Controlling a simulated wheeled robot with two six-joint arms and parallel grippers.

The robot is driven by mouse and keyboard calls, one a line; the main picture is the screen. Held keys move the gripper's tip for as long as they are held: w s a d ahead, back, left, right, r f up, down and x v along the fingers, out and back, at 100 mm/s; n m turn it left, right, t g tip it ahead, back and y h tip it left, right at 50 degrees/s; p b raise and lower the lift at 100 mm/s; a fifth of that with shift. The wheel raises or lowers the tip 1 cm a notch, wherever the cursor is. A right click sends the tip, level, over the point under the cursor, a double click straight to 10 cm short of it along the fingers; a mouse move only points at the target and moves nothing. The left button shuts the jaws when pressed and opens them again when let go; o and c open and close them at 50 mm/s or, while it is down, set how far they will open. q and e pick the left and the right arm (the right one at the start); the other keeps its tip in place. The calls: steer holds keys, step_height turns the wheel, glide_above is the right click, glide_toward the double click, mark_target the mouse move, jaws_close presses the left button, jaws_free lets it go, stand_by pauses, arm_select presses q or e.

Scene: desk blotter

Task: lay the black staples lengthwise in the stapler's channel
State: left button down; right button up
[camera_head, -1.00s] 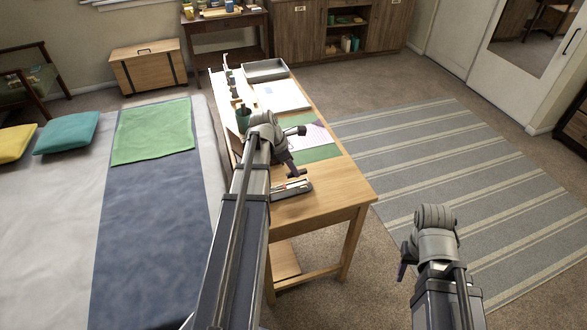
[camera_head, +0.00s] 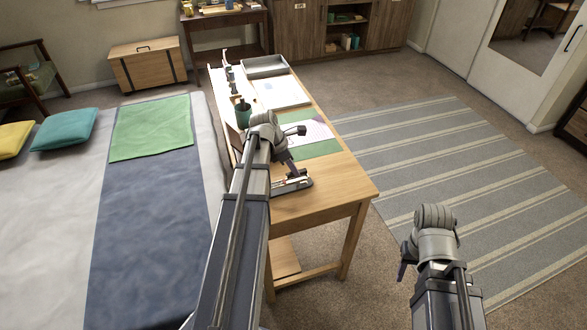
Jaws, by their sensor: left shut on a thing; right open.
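The stapler (camera_head: 299,184) lies near the front end of the wooden desk, with its channel side facing up. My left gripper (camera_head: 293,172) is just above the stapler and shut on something. The thing held is too small to make out clearly; it may be the black staples. I cannot tell whether it touches the channel. My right gripper (camera_head: 403,268) is out over the floor to the right of the desk, open and away from the stapler.
On the desk (camera_head: 340,181) are a green blotter (camera_head: 318,150) with paper, a dark green cup (camera_head: 243,114), white sheets (camera_head: 281,93) and a grey tray (camera_head: 265,67). A bed (camera_head: 60,220) stands left. The desk's front right corner is clear.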

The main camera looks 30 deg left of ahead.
arm_select(q)
steer(key=shift+f+b, duration=1.25)
stand_by(0.7)
steer(key=c, duration=0.8)
jaws_free()
steer(key=shift+o, duration=0.2)
steer(key=shift+r, duration=0.1)
steer(key=p+v, duration=0.7)
steer(key=shift+s+a+r, duration=0.1)
steer(key=shift+s+r, duration=0.05)
steer(key=shift+r, duration=0.2)
steer(key=shift+f, duration=0.1)
